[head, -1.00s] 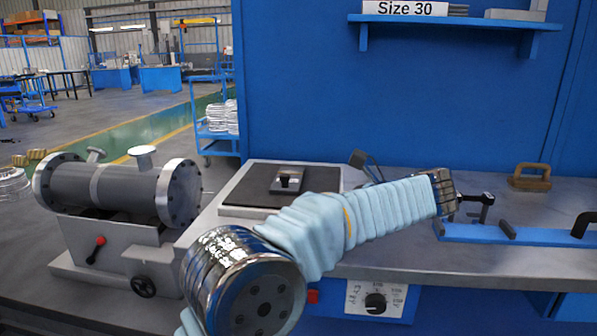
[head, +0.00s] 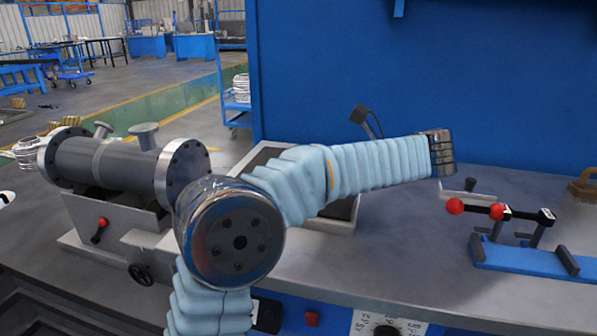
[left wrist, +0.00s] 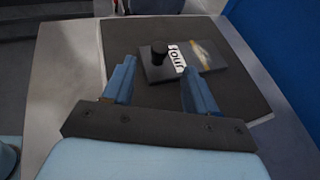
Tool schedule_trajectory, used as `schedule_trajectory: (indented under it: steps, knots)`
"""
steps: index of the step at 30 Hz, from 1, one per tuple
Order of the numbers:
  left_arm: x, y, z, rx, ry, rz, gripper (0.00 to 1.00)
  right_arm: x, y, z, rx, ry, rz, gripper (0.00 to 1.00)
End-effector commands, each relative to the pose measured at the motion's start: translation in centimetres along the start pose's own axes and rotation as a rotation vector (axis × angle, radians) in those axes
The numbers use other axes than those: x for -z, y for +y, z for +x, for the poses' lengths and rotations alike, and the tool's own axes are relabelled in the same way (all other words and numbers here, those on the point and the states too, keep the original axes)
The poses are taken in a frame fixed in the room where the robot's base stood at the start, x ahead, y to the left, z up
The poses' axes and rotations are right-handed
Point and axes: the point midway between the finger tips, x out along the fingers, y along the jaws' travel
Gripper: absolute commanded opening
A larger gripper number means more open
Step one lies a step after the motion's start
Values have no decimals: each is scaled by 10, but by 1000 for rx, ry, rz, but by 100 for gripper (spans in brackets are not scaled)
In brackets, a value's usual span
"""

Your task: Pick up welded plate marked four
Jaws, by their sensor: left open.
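The welded plate (left wrist: 182,59) is a flat dark plate with a white "four" label, a shiny brownish weld patch and an upright black knob. It lies on a dark mat (left wrist: 112,38) in the left wrist view. My left gripper (left wrist: 158,66) is open there, its two blue fingers apart, with the knob between their tips in the picture. The fingers look empty; I cannot tell the height above the plate. In the head view my sleeved arm covers most of the mat (head: 262,154) and hides the plate and the left fingers. My right gripper is not in view.
A grey flanged shell (head: 112,160) stands on a stand left of the mat. A blue fixture (head: 530,258) with red-knobbed levers lies at the right, with a wooden-handled tool (head: 585,187) at the edge. The bench (head: 400,240) is clear between mat and fixture. A blue panel rises behind.

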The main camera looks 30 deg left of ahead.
Motion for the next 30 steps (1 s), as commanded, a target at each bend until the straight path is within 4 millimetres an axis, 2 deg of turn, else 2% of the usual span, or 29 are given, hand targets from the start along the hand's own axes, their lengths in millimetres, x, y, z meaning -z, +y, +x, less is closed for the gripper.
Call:
schedule_trajectory:
  steps: [5,13,21,23,30]
  knots:
    - [-1,0,15,-2,1,0,57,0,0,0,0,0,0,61]
    - [-3,0,55,-1,0,1,57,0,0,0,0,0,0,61]
    - [-3,-1,59,0,0,1,57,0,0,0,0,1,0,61]
    - [-3,-1,59,0,0,1,50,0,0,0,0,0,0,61]
    - [-3,-1,59,0,0,1,13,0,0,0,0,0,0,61]
